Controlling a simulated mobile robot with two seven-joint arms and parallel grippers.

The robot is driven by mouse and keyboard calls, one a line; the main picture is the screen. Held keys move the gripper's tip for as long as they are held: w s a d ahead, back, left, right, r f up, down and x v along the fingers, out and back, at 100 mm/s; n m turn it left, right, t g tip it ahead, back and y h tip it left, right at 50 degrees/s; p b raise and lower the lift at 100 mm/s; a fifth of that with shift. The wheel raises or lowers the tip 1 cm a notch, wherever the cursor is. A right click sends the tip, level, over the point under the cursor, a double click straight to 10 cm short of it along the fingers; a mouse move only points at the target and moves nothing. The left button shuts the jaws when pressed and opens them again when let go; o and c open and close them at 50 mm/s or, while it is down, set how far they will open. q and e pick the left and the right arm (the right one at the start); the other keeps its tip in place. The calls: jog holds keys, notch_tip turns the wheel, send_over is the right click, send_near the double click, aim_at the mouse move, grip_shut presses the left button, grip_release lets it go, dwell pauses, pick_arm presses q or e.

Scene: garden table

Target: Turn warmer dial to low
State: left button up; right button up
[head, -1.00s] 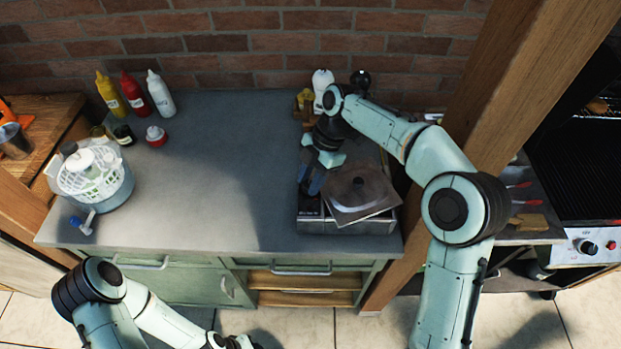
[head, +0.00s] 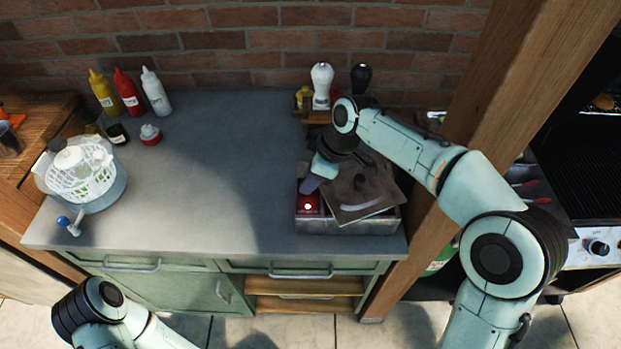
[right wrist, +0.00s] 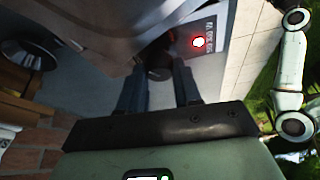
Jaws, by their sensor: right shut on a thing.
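The warmer (head: 345,226) is a grey metal box at the right end of the counter, with a tilted lid (head: 375,200) on top. A red light (head: 308,207) glows on its control panel, and it also shows in the right wrist view (right wrist: 198,42). A dark round dial (right wrist: 158,66) sits between the fingers of my right gripper (right wrist: 158,88), partly hidden by them and by shadow. My right gripper (head: 309,185) is shut on the dial, just behind the light. The dial's setting cannot be read. My left gripper is outside the frames.
A salad spinner (head: 82,180) stands at the counter's left end. Several sauce bottles (head: 130,92) and a small red-and-white jar (head: 150,135) are behind it. White (head: 321,86) and black (head: 361,80) shakers stand behind the warmer. The middle of the counter (head: 220,170) is clear.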

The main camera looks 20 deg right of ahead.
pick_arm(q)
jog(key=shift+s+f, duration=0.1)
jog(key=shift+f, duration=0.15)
pick_arm(e)
jog(key=shift+m, duration=0.6)
jog(key=o, duration=1)
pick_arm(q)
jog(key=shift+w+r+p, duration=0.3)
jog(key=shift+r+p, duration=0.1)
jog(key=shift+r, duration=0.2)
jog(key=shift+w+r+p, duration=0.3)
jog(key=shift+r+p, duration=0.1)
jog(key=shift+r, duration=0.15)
pick_arm(e)
jog(key=shift+s+a+v, duration=0.1)
jog(key=shift+v, duration=3.25)
jog(key=shift+s+a+v, duration=0.1)
jog(key=shift+a+v, duration=0.05)
jog(key=shift+v, duration=3.2)
